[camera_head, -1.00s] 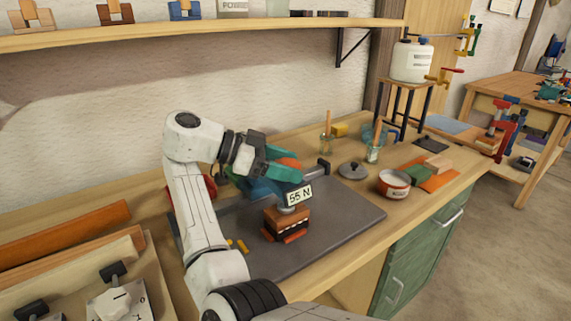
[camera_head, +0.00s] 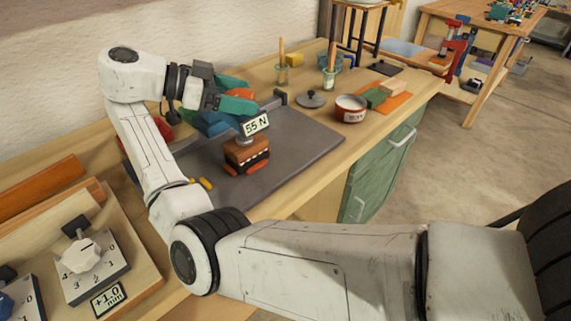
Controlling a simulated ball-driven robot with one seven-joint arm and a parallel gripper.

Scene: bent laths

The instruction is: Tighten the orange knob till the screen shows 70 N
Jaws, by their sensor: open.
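The orange knob (camera_head: 241,94) sits on top of a blue clamp body (camera_head: 212,122) on the bench, partly hidden by my gripper. My gripper (camera_head: 243,94) has green fingers, one on the far side of the knob and one on the near side. It is open around the knob; I cannot tell whether a finger touches it. The screen (camera_head: 256,124) on the clamp reads 55 N. Below the screen, a brown block stack (camera_head: 247,155) with a pale, toothed middle line stands under the clamp's pressing foot, with orange pieces at its base.
A dark grey mat (camera_head: 300,150) lies under the clamp. To its right are a dark lid (camera_head: 312,98), a red-and-white tin (camera_head: 350,108) and glass jars with brushes. A dial panel (camera_head: 90,262) stands at lower left, its display (camera_head: 108,299) reading +1.0 mm. Orange and wooden boards lie at left.

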